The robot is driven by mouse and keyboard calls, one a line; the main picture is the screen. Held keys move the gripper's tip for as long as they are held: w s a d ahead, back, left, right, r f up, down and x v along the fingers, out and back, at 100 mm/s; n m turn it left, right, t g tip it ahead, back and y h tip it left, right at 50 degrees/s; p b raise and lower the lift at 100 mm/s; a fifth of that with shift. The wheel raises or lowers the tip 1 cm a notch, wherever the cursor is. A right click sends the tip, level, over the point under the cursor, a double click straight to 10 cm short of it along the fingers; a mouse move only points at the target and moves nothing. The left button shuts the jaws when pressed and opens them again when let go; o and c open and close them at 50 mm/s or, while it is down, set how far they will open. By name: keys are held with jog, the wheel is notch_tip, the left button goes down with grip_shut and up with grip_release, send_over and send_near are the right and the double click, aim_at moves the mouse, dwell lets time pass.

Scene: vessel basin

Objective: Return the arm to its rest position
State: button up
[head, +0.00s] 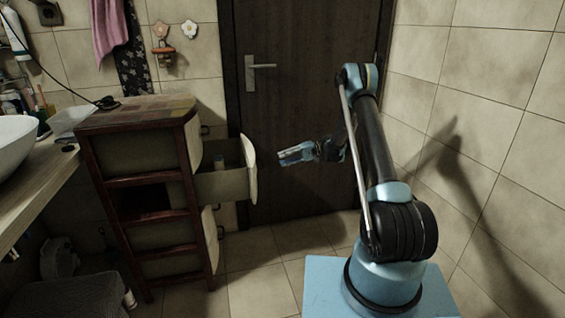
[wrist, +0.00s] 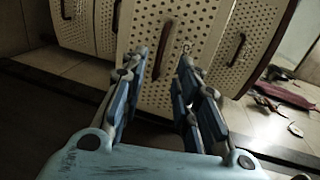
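My arm stands at the right in the head view, with its upper part raised in front of the dark door. My gripper (head: 284,155) points left, to the right of the pulled-out drawer (head: 222,184) of the wooden cabinet and apart from it. In the wrist view my gripper (wrist: 163,68) has its two blue fingers spread with nothing held between them. Beyond the fingers are pale perforated drawer fronts (wrist: 207,44) with dark handles. A small container (head: 219,161) shows inside the open drawer.
A dark door (head: 300,90) stands behind my arm, with a tiled wall (head: 480,120) close on the right. The wooden cabinet (head: 145,165) and a white basin (head: 14,148) on a counter are at left. The tiled floor (head: 258,290) before the cabinet is clear.

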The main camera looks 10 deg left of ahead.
jog(key=shift+r, duration=0.1)
jog(key=s+d+r+m+t+h, duration=0.1)
jog(key=s+d+r, duration=0.25)
jog(key=r, duration=0.25)
jog(key=s+d+r+m+t+h, duration=0.1)
jog(key=s+d+r+h, duration=0.1)
jog(key=s+r, duration=0.3)
jog(key=s+d+r+t+h, duration=0.1)
jog(key=s+d+r+t, duration=0.15)
jog(key=r, duration=0.45)
jog(key=s+d+r+m+t+h, duration=0.1)
jog(key=s+d+r+h, duration=0.1)
jog(key=s+d, duration=0.45)
jog(key=s+d+r+h, duration=0.2)
jog(key=s+d, duration=0.1)
jog(key=s, duration=0.6)
jog(key=s+d+f+h, duration=0.2)
jog(key=s+d+f, duration=0.1)
jog(key=s+d, duration=0.2)
jog(key=s+d+f+t+h, duration=0.1)
jog(key=s+d, duration=0.4)
jog(key=s, duration=0.5)
jog(key=s+d+f+m+t+h, duration=0.1)
jog(key=s+d+f+h, duration=0.2)
jog(key=s+d+f, duration=0.2)
jog(key=s, duration=0.2)
jog(key=shift+s+f, duration=0.3)
jog(key=shift+f, duration=0.05)
